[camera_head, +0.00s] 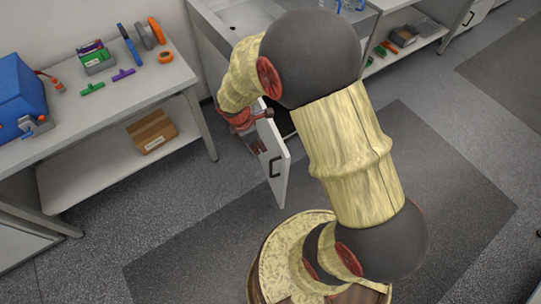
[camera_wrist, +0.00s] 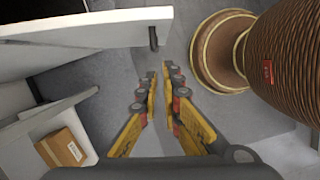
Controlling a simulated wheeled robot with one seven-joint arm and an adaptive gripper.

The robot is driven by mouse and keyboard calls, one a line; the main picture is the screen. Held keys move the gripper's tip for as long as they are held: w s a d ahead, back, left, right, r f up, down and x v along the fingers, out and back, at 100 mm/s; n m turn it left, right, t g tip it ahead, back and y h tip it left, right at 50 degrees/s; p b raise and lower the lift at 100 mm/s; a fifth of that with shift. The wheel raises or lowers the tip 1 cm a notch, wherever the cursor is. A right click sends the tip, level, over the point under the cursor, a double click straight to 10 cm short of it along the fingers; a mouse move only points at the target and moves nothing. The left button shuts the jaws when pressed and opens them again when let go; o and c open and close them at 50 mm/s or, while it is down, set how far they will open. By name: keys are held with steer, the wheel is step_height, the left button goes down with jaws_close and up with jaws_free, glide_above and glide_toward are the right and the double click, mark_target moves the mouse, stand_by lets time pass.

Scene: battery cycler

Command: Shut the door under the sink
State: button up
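The white door (camera_head: 273,155) under the sink (camera_head: 250,14) stands open, swung out from the cabinet, with a dark opening behind it. It has a black handle (camera_head: 274,168). In the wrist view the door (camera_wrist: 90,32) spans the upper left, with its handle (camera_wrist: 153,38) at its right end. My gripper (camera_wrist: 160,70) points past the handle end of the door, its yellow fingers a little apart with floor showing between them. It holds nothing. In the head view my arm hides part of the cabinet, and the gripper is near the door's upper edge; contact cannot be told.
A white bench (camera_head: 110,110) at left carries a blue case (camera_head: 20,95) and tools. A cardboard box (camera_head: 152,132) lies on its lower shelf. A dark floor mat (camera_head: 440,190) is clear at right.

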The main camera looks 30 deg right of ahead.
steer(key=b+x, duration=0.4)
steer(key=x, duration=0.6)
steer(key=shift+f, duration=0.35)
jaws_close()
steer(key=d, duration=0.1)
steer(key=d+b, duration=0.1)
steer(key=d, duration=0.2)
steer(key=shift+s+r, duration=0.4)
